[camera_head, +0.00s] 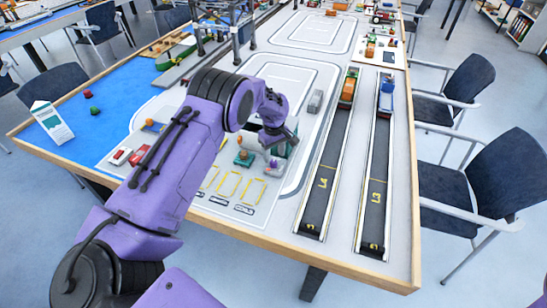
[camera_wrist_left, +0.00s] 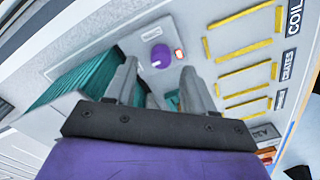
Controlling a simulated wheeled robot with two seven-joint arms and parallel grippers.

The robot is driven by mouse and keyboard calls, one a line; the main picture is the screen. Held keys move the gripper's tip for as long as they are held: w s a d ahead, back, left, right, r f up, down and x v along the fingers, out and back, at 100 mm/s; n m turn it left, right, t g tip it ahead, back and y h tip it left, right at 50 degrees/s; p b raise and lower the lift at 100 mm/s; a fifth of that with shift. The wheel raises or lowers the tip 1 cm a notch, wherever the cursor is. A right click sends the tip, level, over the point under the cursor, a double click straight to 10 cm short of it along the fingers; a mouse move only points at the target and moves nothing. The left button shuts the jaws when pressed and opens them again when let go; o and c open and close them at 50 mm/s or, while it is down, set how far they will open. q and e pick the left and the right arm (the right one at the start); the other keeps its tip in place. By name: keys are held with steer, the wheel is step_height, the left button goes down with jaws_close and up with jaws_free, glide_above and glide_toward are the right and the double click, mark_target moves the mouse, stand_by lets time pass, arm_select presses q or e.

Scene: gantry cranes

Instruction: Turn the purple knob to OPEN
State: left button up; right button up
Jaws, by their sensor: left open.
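The purple knob (camera_wrist_left: 161,55) is round with a small pale mark on its lower left edge, on a pale panel in the left wrist view. A small red-lit label (camera_wrist_left: 179,54) sits at its right side. My left gripper (camera_wrist_left: 160,72) is open, and the knob shows between and beyond its two grey fingertips. I cannot tell whether the fingers touch it. In the head view my left gripper (camera_head: 268,138) is over the table's near middle, where my arm and wrist partly hide the panel. My right gripper is not in view.
Yellow-marked slots (camera_wrist_left: 240,55) labelled COIL and CRATES lie right of the knob. A teal ribbed container (camera_wrist_left: 75,78) lies left of it. Two dark lanes (camera_head: 376,170) carry trucks on the right. A grey gantry frame (camera_head: 215,30) stands at the back, and a blue mat (camera_head: 75,110) lies left.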

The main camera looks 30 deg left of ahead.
mark_target(274, 161)
arm_select(q)
steer(key=shift+f, duration=1.75)
jaws_close()
